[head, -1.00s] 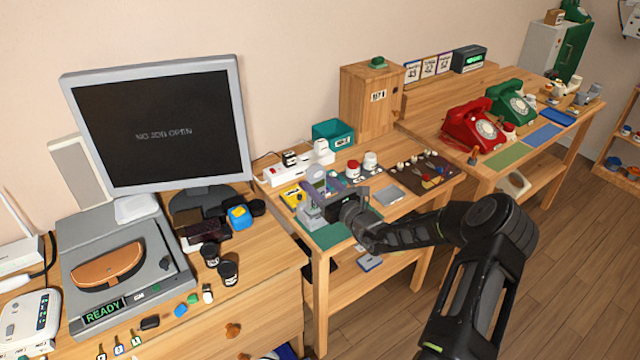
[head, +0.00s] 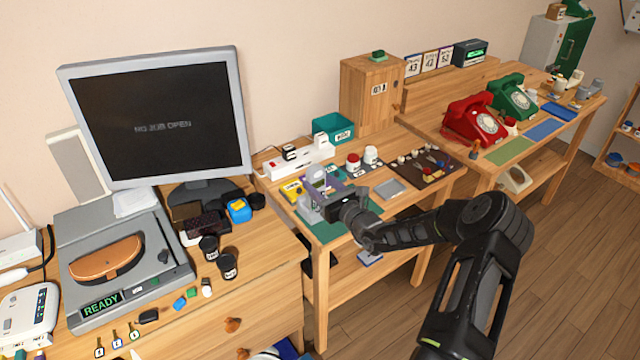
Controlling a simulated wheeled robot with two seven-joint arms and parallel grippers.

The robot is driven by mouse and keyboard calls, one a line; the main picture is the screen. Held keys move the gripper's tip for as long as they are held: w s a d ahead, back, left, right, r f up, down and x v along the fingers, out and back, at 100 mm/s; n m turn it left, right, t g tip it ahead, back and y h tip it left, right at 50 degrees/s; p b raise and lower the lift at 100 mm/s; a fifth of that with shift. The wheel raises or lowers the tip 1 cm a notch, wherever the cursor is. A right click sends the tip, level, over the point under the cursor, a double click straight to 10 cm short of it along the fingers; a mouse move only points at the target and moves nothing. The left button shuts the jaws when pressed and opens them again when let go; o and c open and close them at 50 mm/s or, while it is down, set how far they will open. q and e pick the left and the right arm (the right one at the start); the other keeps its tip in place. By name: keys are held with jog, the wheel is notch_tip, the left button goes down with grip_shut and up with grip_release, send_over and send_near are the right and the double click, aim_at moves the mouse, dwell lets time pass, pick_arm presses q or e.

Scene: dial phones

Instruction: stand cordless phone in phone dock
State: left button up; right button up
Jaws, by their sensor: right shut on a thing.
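The cordless phone (head: 316,177) is a light grey handset with a small greenish screen. It looks roughly upright over the green mat on the middle table. My right gripper (head: 328,206) is shut on it, reaching in from the right; the black jaws and wrist hide part of the phone. A light grey body (head: 308,207) at the phone's foot looks like the phone dock. Whether the phone sits in it or just above or beside it cannot be told at this size. My left gripper is not in view.
A yellow item (head: 291,189), a white power strip (head: 298,158), a teal box (head: 334,129) and red and white jars stand close behind. A flat grey item (head: 390,188) and a dark tray (head: 425,170) lie right. The monitor (head: 160,120) stands left.

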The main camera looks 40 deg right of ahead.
jog(key=o, duration=1.6)
jog(key=shift+o, duration=0.2)
jog(key=shift+s+f, duration=0.1)
jog(key=shift+s, duration=0.3)
jog(key=s+b, duration=0.1)
jog(key=s, duration=0.6)
jog(key=shift+s+a, duration=0.1)
